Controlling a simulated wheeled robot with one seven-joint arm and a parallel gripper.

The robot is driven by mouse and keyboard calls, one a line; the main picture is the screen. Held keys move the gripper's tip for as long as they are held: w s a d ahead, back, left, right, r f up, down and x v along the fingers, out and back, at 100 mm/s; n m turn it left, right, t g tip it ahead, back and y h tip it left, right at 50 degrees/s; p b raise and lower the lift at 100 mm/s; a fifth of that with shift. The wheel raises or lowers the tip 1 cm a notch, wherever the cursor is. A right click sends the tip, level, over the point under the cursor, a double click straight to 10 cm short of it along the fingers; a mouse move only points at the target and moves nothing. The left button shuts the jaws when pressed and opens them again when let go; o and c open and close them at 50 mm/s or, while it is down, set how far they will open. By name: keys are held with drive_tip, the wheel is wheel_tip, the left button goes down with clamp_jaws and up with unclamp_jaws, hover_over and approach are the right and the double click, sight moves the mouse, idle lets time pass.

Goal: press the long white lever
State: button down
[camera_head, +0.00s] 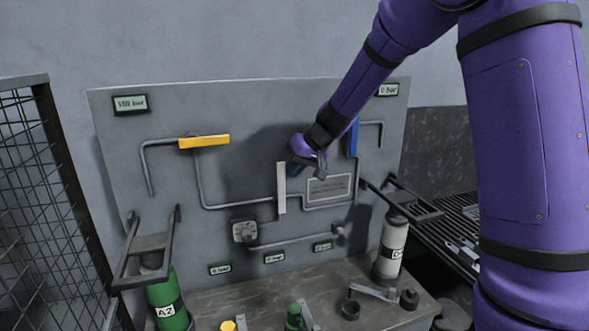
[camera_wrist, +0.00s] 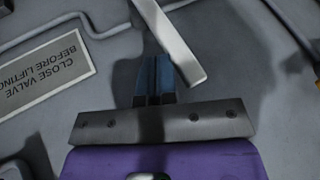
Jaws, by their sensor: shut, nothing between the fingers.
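The long white lever (camera_head: 281,188) hangs upright on the pipework of the grey panel, right of centre. It also shows in the wrist view, where the white lever (camera_wrist: 172,42) slants from the top edge down to the right. My gripper (camera_head: 293,169) is just right of the lever's upper part in the head view, partly hidden by my own wrist. In the wrist view its blue fingers (camera_wrist: 154,82) are together and empty, right beside the lever's free end. I cannot tell whether they touch it.
A yellow lever (camera_head: 204,142) is at the panel's left and a blue lever (camera_head: 353,138) stands close right of my wrist. A "close valve before lifting" plate (camera_head: 329,189) is right of the white lever. Green and white cylinders (camera_head: 168,300) (camera_head: 392,248) flank the bench.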

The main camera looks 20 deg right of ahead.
sight(281, 172)
drive_tip(key=shift+a+r+n+h, duration=0.15)
drive_tip(key=shift+a+h, duration=0.4)
drive_tip(key=shift+a, duration=0.1)
drive_tip(key=shift+a+r+n+h, duration=0.1)
drive_tip(key=shift+a+n+h, duration=0.05)
drive_tip(key=shift+a+h, duration=0.45)
drive_tip(key=shift+a, duration=1)
drive_tip(key=shift+d+f, duration=0.3)
drive_tip(key=shift+d, duration=0.4)
